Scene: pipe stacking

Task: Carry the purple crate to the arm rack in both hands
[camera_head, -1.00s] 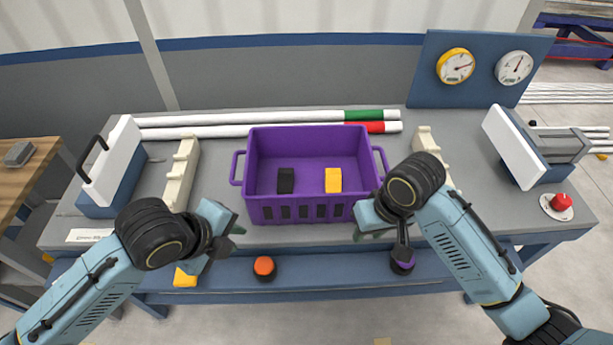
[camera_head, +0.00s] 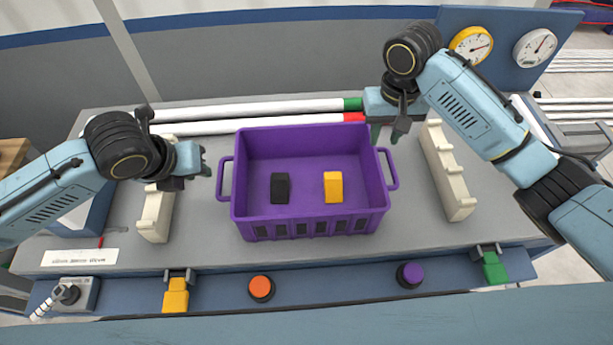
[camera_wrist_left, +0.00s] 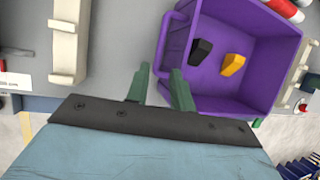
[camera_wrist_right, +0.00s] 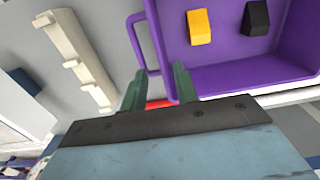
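The purple crate (camera_head: 312,222) sits on the grey bench, with a black block (camera_head: 280,188) and a yellow block (camera_head: 333,187) inside. Its handles stick out on the left (camera_head: 224,180) and right (camera_head: 390,170). My left gripper (camera_head: 206,162) is open and empty, above and left of the left handle; its parted green fingers (camera_wrist_left: 160,88) show in the left wrist view. My right gripper (camera_head: 388,132) is open and empty near the crate's back right corner; its parted fingers (camera_wrist_right: 158,90) show beside the crate in the right wrist view. I cannot tell which thing is the arm rack.
Cream notched racks stand left (camera_head: 157,212) and right (camera_head: 447,170) of the crate. White pipes (camera_head: 250,110) lie behind it. An orange button (camera_head: 261,288) and a purple button (camera_head: 411,275) sit on the blue front ledge. Two gauges (camera_head: 471,45) stand at the back right.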

